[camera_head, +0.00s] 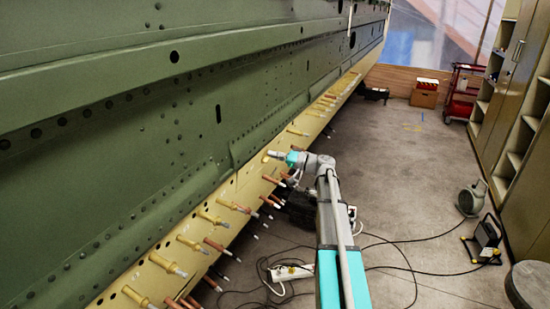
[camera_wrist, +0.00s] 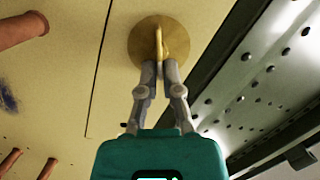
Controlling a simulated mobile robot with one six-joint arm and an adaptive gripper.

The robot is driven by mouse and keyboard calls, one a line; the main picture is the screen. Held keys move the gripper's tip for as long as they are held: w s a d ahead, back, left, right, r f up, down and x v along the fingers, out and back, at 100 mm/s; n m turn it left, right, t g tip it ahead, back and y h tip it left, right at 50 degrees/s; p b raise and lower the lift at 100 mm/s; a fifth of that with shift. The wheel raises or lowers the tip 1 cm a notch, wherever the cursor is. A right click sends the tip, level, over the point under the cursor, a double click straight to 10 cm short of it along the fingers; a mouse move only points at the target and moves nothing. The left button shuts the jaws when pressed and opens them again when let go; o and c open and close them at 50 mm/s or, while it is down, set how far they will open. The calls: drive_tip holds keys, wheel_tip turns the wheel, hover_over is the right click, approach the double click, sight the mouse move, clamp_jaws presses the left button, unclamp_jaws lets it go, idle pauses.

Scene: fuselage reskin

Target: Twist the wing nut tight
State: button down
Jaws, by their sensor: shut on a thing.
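The wing nut (camera_wrist: 160,40) shows in the wrist view as a brass-coloured round base with an upright wing, set against the cream panel (camera_wrist: 75,75). My gripper (camera_wrist: 161,63) reaches up to it, with its two fingertips closed on either side of the wing. In the head view my gripper (camera_head: 272,154) is at the cream strip along the lower edge of the green fuselage skin (camera_head: 130,150). The wing nut is too small to make out there. The nut's threads and underside are hidden.
Several copper and yellow pins (camera_head: 168,265) stick out along the cream strip near my arm. A green riveted beam (camera_wrist: 265,80) runs beside the gripper. Cables, a work lamp (camera_head: 484,240) and a grey canister (camera_head: 471,198) are on the floor at right.

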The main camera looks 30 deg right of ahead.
drive_tip(key=m+b, duration=0.2)
drive_tip(key=m, duration=0.2)
drive_tip(key=f+m+t+y+b, duration=0.1)
drive_tip(key=m+b, duration=0.1)
drive_tip(key=m, duration=0.3)
drive_tip(key=f+m+y+b, duration=0.1)
drive_tip(key=m, duration=0.3)
drive_tip(key=shift+s+a+f+m+t+b, duration=0.1)
drive_tip(key=shift+a+f+m+t+b, duration=0.1)
drive_tip(key=shift+a+m+t+b, duration=0.15)
drive_tip(key=shift+s+a+f+m+t+h+b, duration=0.15)
drive_tip(key=shift+m+t+h+b, duration=0.3)
drive_tip(key=shift+m, duration=1.55)
drive_tip(key=shift+a+r+m+t+h+b, duration=0.2)
drive_tip(key=shift+m+t, duration=0.45)
drive_tip(key=shift+m, duration=1.4)
drive_tip(key=shift+s+a+f+m+t+h+b, duration=0.15)
drive_tip(key=shift+m+t+h, duration=0.35)
drive_tip(key=shift+m, duration=1.5)
drive_tip(key=shift+w, duration=0.1)
drive_tip(key=c, duration=0.8)
unclamp_jaws()
